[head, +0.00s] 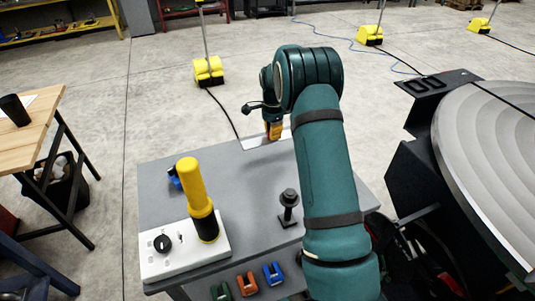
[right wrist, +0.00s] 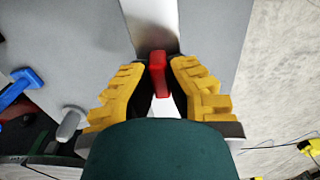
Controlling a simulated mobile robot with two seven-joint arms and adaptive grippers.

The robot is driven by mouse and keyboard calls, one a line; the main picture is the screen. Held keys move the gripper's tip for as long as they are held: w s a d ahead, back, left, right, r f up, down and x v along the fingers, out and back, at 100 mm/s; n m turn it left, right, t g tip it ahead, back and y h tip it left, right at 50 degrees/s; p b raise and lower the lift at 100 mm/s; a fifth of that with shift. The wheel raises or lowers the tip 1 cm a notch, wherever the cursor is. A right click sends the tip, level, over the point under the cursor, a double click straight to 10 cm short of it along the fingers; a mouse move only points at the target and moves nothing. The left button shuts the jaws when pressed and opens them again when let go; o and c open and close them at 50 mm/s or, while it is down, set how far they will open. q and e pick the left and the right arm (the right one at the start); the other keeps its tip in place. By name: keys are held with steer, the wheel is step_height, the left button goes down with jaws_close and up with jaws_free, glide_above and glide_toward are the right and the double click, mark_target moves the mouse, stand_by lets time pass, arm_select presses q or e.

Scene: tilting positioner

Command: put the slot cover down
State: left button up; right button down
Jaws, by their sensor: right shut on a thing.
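The slot cover is a flat silver strip with a red grip. In the right wrist view, the strip (right wrist: 152,22) runs up from between my fingers, and the red grip (right wrist: 158,75) is between them. My right gripper (right wrist: 160,65) is shut on this grip. In the head view, my right gripper (head: 273,130) is at the far edge of the grey table, and the pale strip (head: 256,143) shows beside it. I cannot tell whether the strip touches the tabletop. My left gripper is in neither view.
A large round plate (head: 490,150) stands right. The tabletop's middle is clear.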

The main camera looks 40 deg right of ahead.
steer(key=shift+f+b, duration=0.4)
steer(key=shift+f, duration=2.55)
steer(key=shift+f, duration=0.15)
steer(key=c, duration=1.1)
jaws_free()
steer(key=shift+c, duration=0.2)
step_height(320, 180, up, 12)
steer(key=shift+r+p, duration=0.15)
steer(key=shift+p, duration=0.75)
